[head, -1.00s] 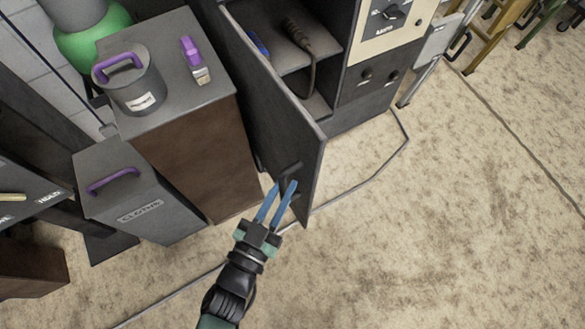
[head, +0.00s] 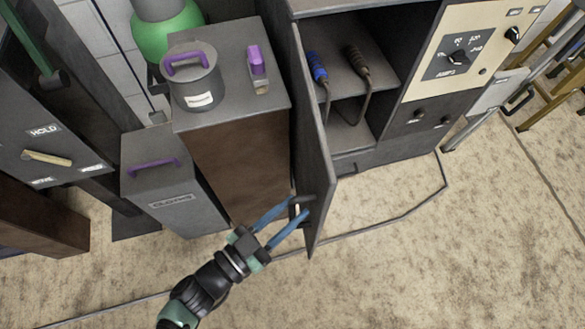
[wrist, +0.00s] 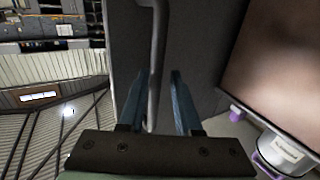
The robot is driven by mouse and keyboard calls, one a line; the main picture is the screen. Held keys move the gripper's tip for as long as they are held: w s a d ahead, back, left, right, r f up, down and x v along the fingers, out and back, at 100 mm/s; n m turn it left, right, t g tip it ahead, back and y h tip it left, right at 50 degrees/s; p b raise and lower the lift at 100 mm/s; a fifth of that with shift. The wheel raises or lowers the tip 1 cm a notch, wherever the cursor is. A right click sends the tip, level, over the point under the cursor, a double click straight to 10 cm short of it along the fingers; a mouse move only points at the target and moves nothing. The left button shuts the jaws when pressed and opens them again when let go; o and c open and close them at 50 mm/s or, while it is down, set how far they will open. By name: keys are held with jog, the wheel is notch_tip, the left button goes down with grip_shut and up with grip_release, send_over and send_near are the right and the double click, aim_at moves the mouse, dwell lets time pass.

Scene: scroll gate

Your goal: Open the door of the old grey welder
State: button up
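The old grey welder (head: 372,160) is a dark cabinet with a beige control panel. Its door (head: 319,175) stands wide open, swung out towards me, nearly edge-on in the head view. The door also shows as a dark panel in the wrist view (wrist: 208,55). The bar handle is on the door's left face near its free edge, and in the wrist view (wrist: 157,55) it runs between my fingers. My gripper (head: 298,207) has its two blue fingers apart, one either side of the handle, with gaps showing.
A brown-sided cabinet (head: 240,175) stands close left of the door, bearing a grey pot (head: 196,85) and a purple-handled brush (head: 257,68). A grey bin (head: 165,195) with a purple handle is further left.

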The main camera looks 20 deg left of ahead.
jog(key=shift+o, duration=0.8)
jog(key=shift+d, duration=0.1)
jog(key=p+v, duration=0.1)
jog(key=v, duration=1.2)
